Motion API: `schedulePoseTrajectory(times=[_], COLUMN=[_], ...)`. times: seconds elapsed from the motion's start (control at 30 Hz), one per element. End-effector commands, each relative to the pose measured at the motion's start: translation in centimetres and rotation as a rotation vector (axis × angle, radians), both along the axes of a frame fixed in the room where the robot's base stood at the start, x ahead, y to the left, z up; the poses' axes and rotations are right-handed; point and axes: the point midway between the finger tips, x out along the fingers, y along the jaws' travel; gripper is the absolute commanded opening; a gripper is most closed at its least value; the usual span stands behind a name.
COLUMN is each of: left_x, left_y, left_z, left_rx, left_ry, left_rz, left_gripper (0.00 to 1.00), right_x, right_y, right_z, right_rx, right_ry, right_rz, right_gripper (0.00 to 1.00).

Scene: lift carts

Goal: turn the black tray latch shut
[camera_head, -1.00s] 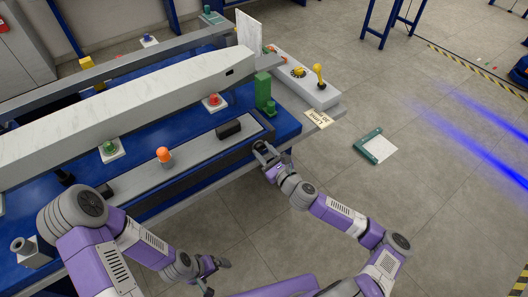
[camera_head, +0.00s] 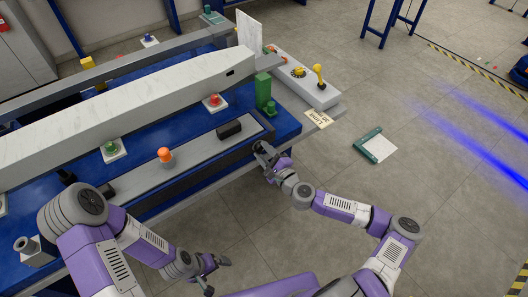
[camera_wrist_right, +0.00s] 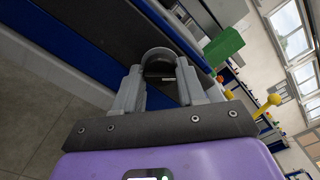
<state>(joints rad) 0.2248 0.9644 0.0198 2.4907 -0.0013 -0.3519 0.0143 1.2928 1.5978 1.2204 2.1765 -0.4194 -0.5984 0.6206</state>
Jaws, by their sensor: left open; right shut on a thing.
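The grey tray (camera_head: 200,163) lies along the near edge of the blue bench and has dark edges. My right gripper (camera_head: 262,150) is at the tray's near right corner. In the right wrist view, its two fingers (camera_wrist_right: 160,75) are closed around a dark, rounded part at the tray's edge, which I take to be the black latch (camera_wrist_right: 160,58). The fingers hide much of the latch, so its angle cannot be read clearly. My left gripper (camera_head: 217,275) is open and empty, low over the floor in front of the bench.
An orange knob (camera_head: 165,155) and a black block (camera_head: 230,130) are on the tray. A green post (camera_head: 263,90) stands behind the corner. A grey box with a yellow lever (camera_head: 319,75) is at the right. Open floor lies to the right, with a teal-edged panel (camera_head: 375,146).

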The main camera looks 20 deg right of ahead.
Motion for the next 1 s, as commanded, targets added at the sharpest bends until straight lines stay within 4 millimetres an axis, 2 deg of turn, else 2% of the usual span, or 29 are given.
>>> schedulePoseTrajectory(times=[0.6,1.0], left_x=[-0.01,0.0], left_y=[0.0,-0.01], left_z=[-0.1,-0.13], left_rx=[0.0,0.0], left_ry=[0.0,0.0], left_rz=[0.0,0.0], left_gripper=[1.0,1.0], right_x=[-0.01,0.0], right_y=[0.06,0.06], right_z=[-0.11,-0.14], right_rx=[-0.539,-0.753], right_ry=[-0.195,-0.274], right_rz=[0.002,0.001], right_gripper=[0.09,0.09])
